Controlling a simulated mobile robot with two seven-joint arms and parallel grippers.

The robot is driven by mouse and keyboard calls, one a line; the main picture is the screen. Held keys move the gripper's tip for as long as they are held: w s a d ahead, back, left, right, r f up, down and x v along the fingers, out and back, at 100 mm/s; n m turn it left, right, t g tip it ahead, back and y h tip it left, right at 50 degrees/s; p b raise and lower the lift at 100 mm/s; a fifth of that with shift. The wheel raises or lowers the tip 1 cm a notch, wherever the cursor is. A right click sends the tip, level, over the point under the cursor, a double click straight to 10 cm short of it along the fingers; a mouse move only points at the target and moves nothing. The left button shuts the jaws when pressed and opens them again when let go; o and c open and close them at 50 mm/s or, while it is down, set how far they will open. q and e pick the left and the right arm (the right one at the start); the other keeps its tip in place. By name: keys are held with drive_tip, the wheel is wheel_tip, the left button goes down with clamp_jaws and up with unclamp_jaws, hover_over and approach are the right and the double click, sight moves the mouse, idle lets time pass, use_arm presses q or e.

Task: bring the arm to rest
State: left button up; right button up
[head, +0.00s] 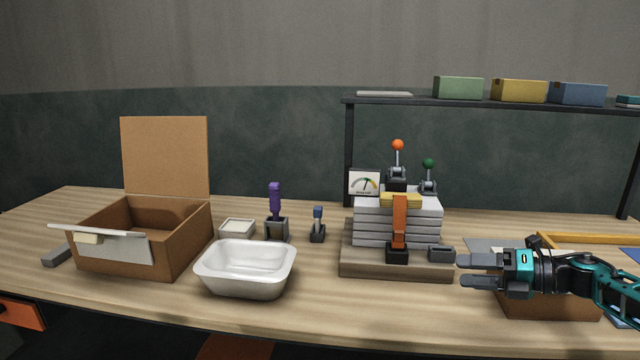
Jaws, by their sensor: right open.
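My right gripper (480,272) reaches in from the right with its arm. Its two grey fingers point left and are spread apart with nothing between them. It is over the front right of the table, in front of a brown box (545,303) that it partly hides. The fingertips are just right of the wooden base (395,268) of a stacked grey device; I cannot tell whether they touch it. My left gripper is not in view.
An open cardboard box (180,240) stands left, a white tub (245,275) front centre. Levers with orange (398,145) and green knobs (428,163) rise at the device. A shelf (490,103) with small boxes stands behind. The table front (350,305) is clear.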

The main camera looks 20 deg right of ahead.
drive_tip(key=a+f+m+t+h, duration=0.1)
drive_tip(key=a+f+m+t, duration=0.2)
drive_tip(key=a+f+m, duration=0.55)
drive_tip(key=s+a+f+m+g+h, duration=0.1)
drive_tip(key=s+a+f+m+h, duration=0.1)
drive_tip(key=s+a+f+m, duration=0.2)
drive_tip(key=s+a+f+m+g+h, duration=0.1)
drive_tip(key=s+a+f+m+h, duration=0.1)
drive_tip(key=s+a+f+m, duration=0.3)
drive_tip(key=s+a+f+m+g+h, duration=0.1)
drive_tip(key=s+a+f+m+h, duration=0.2)
drive_tip(key=a+m, duration=0.8)
drive_tip(key=s+a+f, duration=0.2)
drive_tip(key=s+a, duration=0.1)
drive_tip(key=s, duration=0.1)
drive_tip(key=shift+s+f+g+p, duration=0.25)
drive_tip(key=shift+s+g+p, duration=0.05)
drive_tip(key=shift+s+p, duration=0.1)
idle(1.2)
